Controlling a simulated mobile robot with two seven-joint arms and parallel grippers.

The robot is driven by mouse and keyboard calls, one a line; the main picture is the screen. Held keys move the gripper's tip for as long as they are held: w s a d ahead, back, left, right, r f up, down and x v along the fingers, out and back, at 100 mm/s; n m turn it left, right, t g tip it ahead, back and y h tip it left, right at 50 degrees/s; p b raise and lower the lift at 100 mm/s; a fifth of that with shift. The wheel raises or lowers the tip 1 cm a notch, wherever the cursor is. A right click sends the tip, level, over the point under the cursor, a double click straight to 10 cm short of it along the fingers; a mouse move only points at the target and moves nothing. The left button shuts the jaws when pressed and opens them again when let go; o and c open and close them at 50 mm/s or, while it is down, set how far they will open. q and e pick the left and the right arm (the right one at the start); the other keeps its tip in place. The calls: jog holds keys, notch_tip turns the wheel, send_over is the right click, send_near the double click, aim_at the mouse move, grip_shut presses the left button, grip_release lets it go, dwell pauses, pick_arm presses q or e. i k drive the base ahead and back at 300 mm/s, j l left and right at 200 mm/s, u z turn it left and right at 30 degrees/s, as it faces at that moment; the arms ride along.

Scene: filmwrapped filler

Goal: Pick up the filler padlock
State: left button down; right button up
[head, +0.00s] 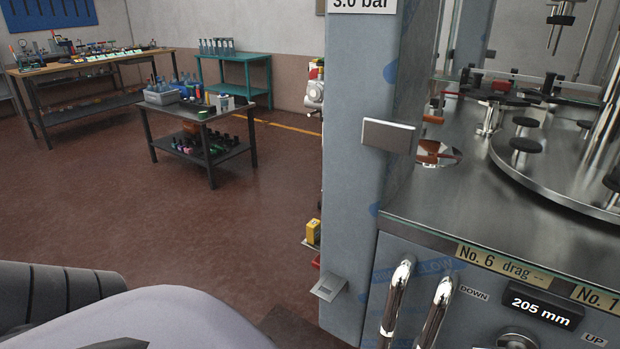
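I cannot make out a padlock for certain. A small yellow item (313,232) sits on a little ledge at the left side of the machine's grey column, with something red just below it. It is too small to tell whether it is a padlock. The filler machine (470,215) fills the right side, with a steel top and a round turntable (560,170). Neither of my grippers shows. Pale and dark grey parts of my own body fill the bottom left corner.
The grey column (350,200) stands tall at the middle right. Two steel handles (398,298) stick out from the machine front. A dark low table (225,156) with bottles and a grey bin stands further back. Benches line the back wall. The red-brown floor (240,220) between is clear.

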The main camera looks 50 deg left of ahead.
aim_at(313, 227)
jog(key=u, duration=0.4)
jog(key=j+u, duration=0.1)
jog(key=u, duration=0.25)
jog(key=i+u, duration=0.1)
jog(key=u, duration=0.7)
jog(key=i, duration=0.05)
